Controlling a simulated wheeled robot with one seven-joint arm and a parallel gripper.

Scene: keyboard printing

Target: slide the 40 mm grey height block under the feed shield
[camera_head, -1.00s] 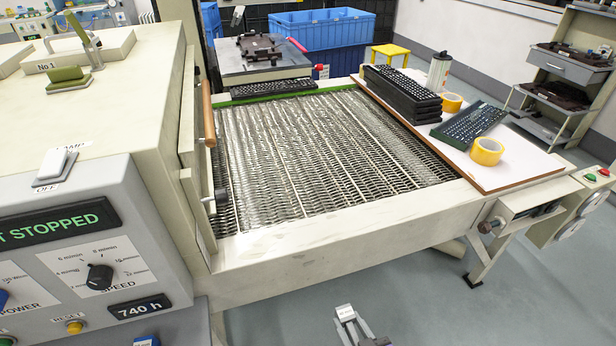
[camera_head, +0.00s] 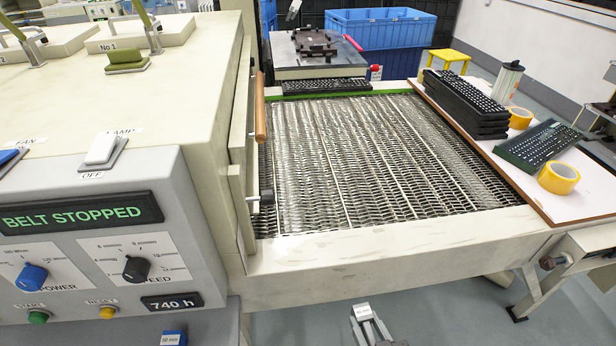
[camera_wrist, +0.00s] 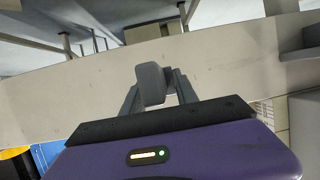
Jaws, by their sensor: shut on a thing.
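My gripper (camera_head: 372,328) is low at the bottom of the head view, in front of the conveyor's cream front rail. It is shut on the grey height block (camera_head: 362,312), which has a white label on top. In the wrist view the grey block (camera_wrist: 151,83) sits between the fingers, apart from the cream rail behind it. The feed shield (camera_head: 238,185) looks to be the upright cream panel at the machine's mouth, with a brown handle (camera_head: 260,108) and a black knob. The gap under the shield is hidden by the rail.
The wire mesh belt (camera_head: 370,170) has a bare stretch before the shield. A blue 50 mm block (camera_head: 173,338) lies on the grey ledge at lower left. The control panel reads BELT STOPPED. Stacked keyboards (camera_head: 465,105) and yellow tape rolls (camera_head: 558,178) are on the right side board.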

